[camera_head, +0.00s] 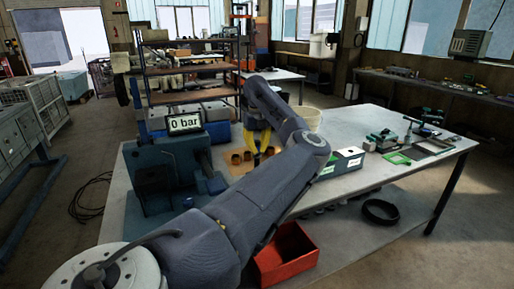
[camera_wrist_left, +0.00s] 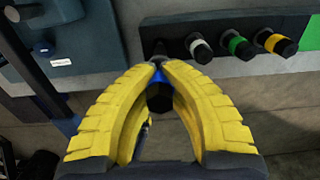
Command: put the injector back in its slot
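My left gripper (camera_head: 258,150) reaches over the table, just right of the blue-grey test machine (camera_head: 150,182). In the left wrist view its yellow fingers (camera_wrist_left: 160,68) close around an injector (camera_wrist_left: 160,98) with a blue band and a black end facing the camera. A dark rack (camera_wrist_left: 285,22) lies just beyond the fingertips. It holds injectors with a white band (camera_wrist_left: 199,47), a green band (camera_wrist_left: 238,45) and a yellow band (camera_wrist_left: 275,41). A dark round shape left of the white one is partly hidden by the fingertips. The held injector's lower end is hidden. My right gripper is not in view.
A "0 bar" display (camera_head: 184,123) tops the machine. A grey case (camera_head: 343,162), green-trimmed tools (camera_head: 397,158) and a bucket (camera_head: 309,117) are further right.

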